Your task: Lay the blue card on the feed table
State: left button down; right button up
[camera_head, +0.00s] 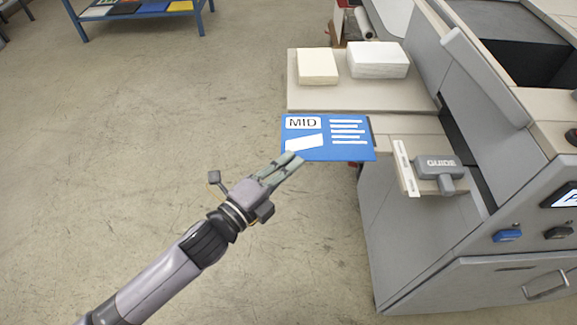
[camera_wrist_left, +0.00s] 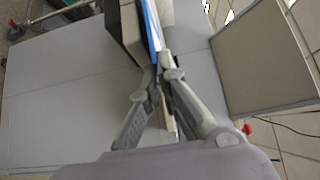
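The blue card (camera_head: 350,153), marked MID with white lines, is in front of the laminator's beige feed table (camera_head: 300,95) in the head view. My left gripper (camera_head: 292,162) is shut on the card's lower left corner. In the left wrist view the fingers (camera_wrist_left: 165,75) close on the card (camera_wrist_left: 153,25), seen edge-on as a thin blue strip. The card overlaps the left end of a beige surface (camera_head: 400,127); I cannot tell whether it touches it. My right gripper is not in view.
A cream stack (camera_head: 317,66) and a white stack (camera_head: 377,61) rest on the beige table. A grey block marked GUIDE (camera_head: 438,168) stands right of the card. The grey machine body fills the right side. A blue-framed table (camera_head: 140,14) is far back. The floor at left is clear.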

pick_arm(q)
jog(key=shift+f, duration=0.35)
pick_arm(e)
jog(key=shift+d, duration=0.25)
pick_arm(q)
jog(key=shift+f, duration=0.15)
jog(key=c, duration=1.8)
grip_release()
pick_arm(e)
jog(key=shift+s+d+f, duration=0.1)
pick_arm(q)
jog(key=shift+r, duration=0.2)
jog(key=b+v, duration=0.2)
jog(key=v, duration=1)
jog(key=shift+b, duration=0.3)
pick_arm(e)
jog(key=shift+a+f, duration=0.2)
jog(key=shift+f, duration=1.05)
